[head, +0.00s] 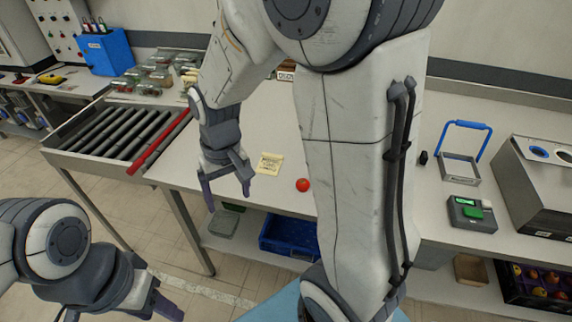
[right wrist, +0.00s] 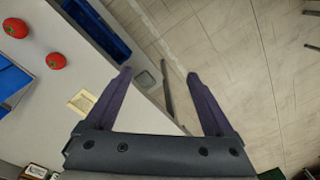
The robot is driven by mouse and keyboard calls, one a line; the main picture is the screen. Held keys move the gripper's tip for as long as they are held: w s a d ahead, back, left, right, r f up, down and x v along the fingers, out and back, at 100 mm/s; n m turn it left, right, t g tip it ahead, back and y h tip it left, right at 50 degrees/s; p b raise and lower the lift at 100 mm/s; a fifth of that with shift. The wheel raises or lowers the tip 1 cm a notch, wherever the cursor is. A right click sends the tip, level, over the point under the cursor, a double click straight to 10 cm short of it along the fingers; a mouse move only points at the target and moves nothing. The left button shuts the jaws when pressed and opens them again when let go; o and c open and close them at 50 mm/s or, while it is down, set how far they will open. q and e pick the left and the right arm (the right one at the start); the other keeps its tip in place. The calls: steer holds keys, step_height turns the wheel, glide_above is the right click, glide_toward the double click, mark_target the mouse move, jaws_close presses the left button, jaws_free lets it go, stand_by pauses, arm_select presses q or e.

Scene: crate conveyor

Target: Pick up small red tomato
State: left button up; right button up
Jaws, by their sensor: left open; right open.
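A red tomato (head: 303,185) lies on the pale worktop near its front edge, right of a yellow note, in the head view. The right wrist view shows two red tomatoes: one nearer the note (right wrist: 56,61), looking slightly smaller, and one at the far left edge (right wrist: 16,27). The second is not visible in the head view, where my right arm blocks part of the worktop. My right gripper (head: 227,188) is open and empty, left of the tomato by the worktop's front edge; its fingers (right wrist: 158,75) point toward floor. My left gripper (head: 122,308) is open, low at bottom left.
A yellow note (head: 270,163) lies between my right gripper and the tomato. A roller conveyor (head: 120,132) with a red bar is at left. A blue crate (head: 288,238) sits on the shelf below. A scale (head: 470,213) and a blue-handled basket (head: 460,168) stand at right.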

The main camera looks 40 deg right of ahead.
steer(key=w+d+f+m+p, duration=0.2)
steer(key=w+d+m, duration=0.25)
steer(key=d, duration=0.75)
steer(key=m+p, duration=0.2)
steer(key=m, duration=0.2)
glide_above(303, 182)
steer(key=f, duration=0.4)
steer(key=shift+s+d+f, duration=0.15)
steer(key=shift+d+f, duration=0.1)
step_height(303, 182, down, 4)
steer(key=shift+r, duration=0.2)
steer(key=shift+f, duration=0.25)
steer(key=shift+a+f+p, duration=0.15)
steer(key=shift+f+p, duration=0.45)
step_height(303, 182, down, 3)
steer(key=shift+f+p, duration=0.15)
steer(key=shift+p, duration=0.5)
steer(key=shift+w+f, duration=0.2)
steer(key=shift+f, duration=0.2)
arm_select(q)
step_height(303, 182, up, 8)
steer(key=shift+f, duration=0.25)
